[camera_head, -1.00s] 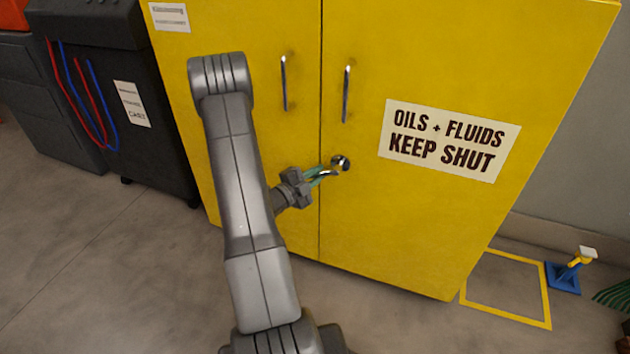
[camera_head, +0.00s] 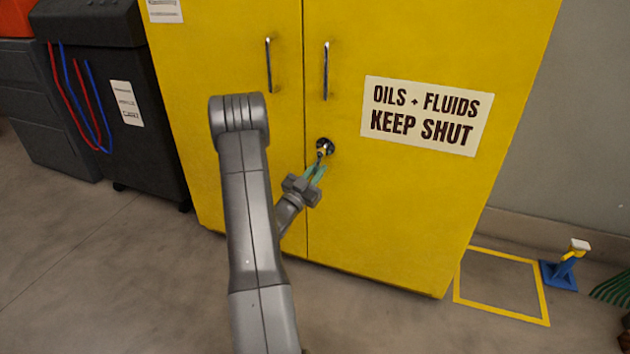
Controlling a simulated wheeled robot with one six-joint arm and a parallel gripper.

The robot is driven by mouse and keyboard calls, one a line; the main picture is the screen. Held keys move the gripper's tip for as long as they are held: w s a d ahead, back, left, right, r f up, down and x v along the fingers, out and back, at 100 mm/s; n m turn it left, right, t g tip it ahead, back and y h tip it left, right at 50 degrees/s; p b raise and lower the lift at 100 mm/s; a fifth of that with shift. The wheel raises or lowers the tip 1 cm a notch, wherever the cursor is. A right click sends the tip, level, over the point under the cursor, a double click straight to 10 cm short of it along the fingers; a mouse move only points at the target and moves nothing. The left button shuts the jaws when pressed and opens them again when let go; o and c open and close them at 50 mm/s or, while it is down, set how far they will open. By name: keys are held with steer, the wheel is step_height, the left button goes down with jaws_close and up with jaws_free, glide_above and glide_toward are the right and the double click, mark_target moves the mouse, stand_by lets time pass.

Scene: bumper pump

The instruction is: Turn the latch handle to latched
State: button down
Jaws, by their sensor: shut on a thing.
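The latch (camera_head: 324,147) is a dark round fitting with a small metal handle, low on the right door of the yellow cabinet (camera_head: 420,215). The handle points down and slightly left from its pivot. My gripper (camera_head: 317,169) has green fingertips and is shut on the handle's lower end. The fingers hide part of the handle. Both cabinet doors look closed along the middle seam.
Two vertical door pulls (camera_head: 326,71) sit above the latch. A dark cart (camera_head: 110,100) with red and blue hoses stands at left. A yellow floor outline (camera_head: 500,312) and a blue-based stand (camera_head: 560,276) are at right. The floor before the cabinet is clear.

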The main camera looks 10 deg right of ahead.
steer(key=shift+s+d+f+n+t+y+b, duration=0.1)
steer(key=shift+s+d+n+t+y+b, duration=0.2)
steer(key=shift+n, duration=0.4)
steer(key=shift+s+d+f+n+t+y+b, duration=0.1)
steer(key=shift+d+n+t+b, duration=0.25)
steer(key=shift+n, duration=0.35)
steer(key=shift+a, duration=0.1)
steer(key=c, duration=1.4)
jaws_free()
steer(key=shift+r, duration=0.1)
steer(key=p+v, duration=0.2)
steer(key=v, duration=1.1)
steer(key=shift+s+a+f, duration=0.2)
steer(key=shift+s+f, duration=0.1)
